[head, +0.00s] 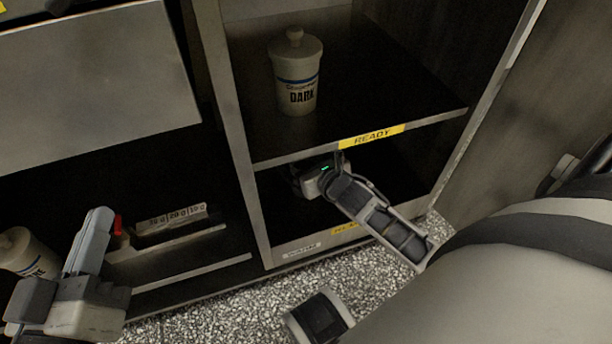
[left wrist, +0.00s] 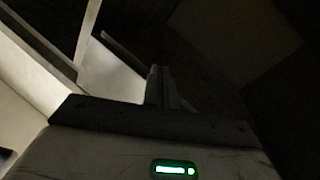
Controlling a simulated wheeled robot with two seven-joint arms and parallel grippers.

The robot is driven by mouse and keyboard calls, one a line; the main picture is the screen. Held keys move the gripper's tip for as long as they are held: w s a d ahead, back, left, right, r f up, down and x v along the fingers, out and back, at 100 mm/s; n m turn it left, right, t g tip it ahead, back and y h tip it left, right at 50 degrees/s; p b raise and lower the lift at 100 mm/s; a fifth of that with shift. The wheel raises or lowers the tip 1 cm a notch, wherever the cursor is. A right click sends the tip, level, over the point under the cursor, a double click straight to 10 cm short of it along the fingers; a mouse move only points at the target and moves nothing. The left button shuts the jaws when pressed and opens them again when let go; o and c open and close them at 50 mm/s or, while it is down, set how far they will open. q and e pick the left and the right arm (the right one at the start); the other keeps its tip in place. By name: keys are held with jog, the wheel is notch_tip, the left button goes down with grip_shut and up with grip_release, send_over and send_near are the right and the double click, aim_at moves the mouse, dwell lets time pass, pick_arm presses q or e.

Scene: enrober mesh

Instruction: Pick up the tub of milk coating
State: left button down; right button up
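No tub in view shows a readable milk label. A cream lidded tub (head: 28,254) with a blue band stands at the lower left, partly hidden by my left gripper; its label cannot be read. A similar tub marked DARK (head: 296,82) stands upright on the upper shelf. My left gripper (head: 100,216) is beside the lower-left tub, to its right, not around it. Its fingers look closed together and empty, also in the left wrist view (left wrist: 160,75). My right gripper (head: 312,178) reaches into the dark lower compartment; its fingers and anything between them are hidden.
The upper shelf (head: 400,112) carries a yellow READY label (head: 371,136) on its front edge. An upright divider (head: 232,120) separates the bays. A labelled rail (head: 175,240) and a small red part (head: 117,225) lie right of my left gripper. Speckled floor (head: 250,305) is in front.

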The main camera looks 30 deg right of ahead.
jog(key=c, duration=1.5)
jog(key=shift+r, duration=0.1)
jog(key=c, duration=0.3)
jog(key=shift+c, duration=0.2)
jog(key=shift+r, duration=0.1)
